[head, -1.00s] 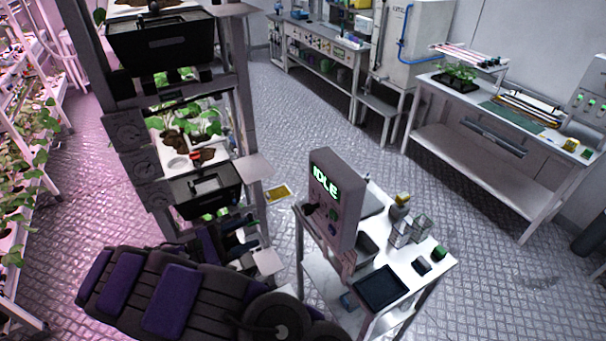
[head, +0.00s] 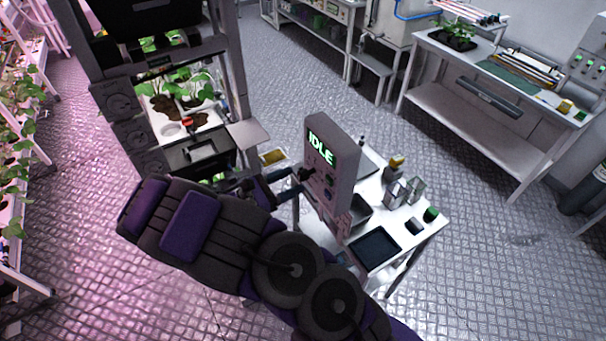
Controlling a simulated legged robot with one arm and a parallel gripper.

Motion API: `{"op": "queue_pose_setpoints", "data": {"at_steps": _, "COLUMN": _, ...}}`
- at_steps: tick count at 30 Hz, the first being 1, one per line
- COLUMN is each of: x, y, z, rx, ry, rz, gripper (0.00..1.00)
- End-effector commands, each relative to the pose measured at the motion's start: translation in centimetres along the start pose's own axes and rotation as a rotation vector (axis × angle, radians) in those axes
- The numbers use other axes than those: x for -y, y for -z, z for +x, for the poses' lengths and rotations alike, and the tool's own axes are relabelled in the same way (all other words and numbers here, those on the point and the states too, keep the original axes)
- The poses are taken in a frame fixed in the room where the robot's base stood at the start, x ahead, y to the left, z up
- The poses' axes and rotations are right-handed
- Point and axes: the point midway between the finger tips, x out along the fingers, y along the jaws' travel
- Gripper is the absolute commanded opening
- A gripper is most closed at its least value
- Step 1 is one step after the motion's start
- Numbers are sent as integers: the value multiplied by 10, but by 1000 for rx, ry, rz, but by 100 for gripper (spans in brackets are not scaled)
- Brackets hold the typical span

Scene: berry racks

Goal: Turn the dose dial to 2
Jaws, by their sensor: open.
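A grey dosing unit (head: 331,165) stands on the small white bench and its screen (head: 321,147) reads IDLE in green. Below the screen its front panel carries several small controls. A black knob (head: 307,174) sticks out at the panel's left side; I cannot tell whether it is the dose dial, and no dial numbers are readable. My gripper (head: 284,182) is dark, small and open, just left of the panel and close to the black knob. I cannot tell whether it touches the knob. My arm partly hides the area below the gripper.
The white bench (head: 411,228) also holds a black tray (head: 375,247), clear containers and a small green-topped item (head: 431,214). A plant rack (head: 243,88) stands to the left. The metal floor (head: 480,270) on the right is clear.

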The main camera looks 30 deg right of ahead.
Motion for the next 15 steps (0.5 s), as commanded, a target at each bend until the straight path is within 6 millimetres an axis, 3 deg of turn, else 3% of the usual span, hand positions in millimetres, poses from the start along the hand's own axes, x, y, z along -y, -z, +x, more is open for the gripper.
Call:
{"op": "queue_pose_setpoints", "data": {"at_steps": 6, "x": 0, "y": 0, "z": 33, "rx": 0, "ry": 1, "rz": 0, "gripper": 58}}
{"op": "queue_pose_setpoints", "data": {"at_steps": 15, "x": 0, "y": 0, "z": 48, "rx": -1, "ry": -1, "rz": 1, "gripper": 58}}
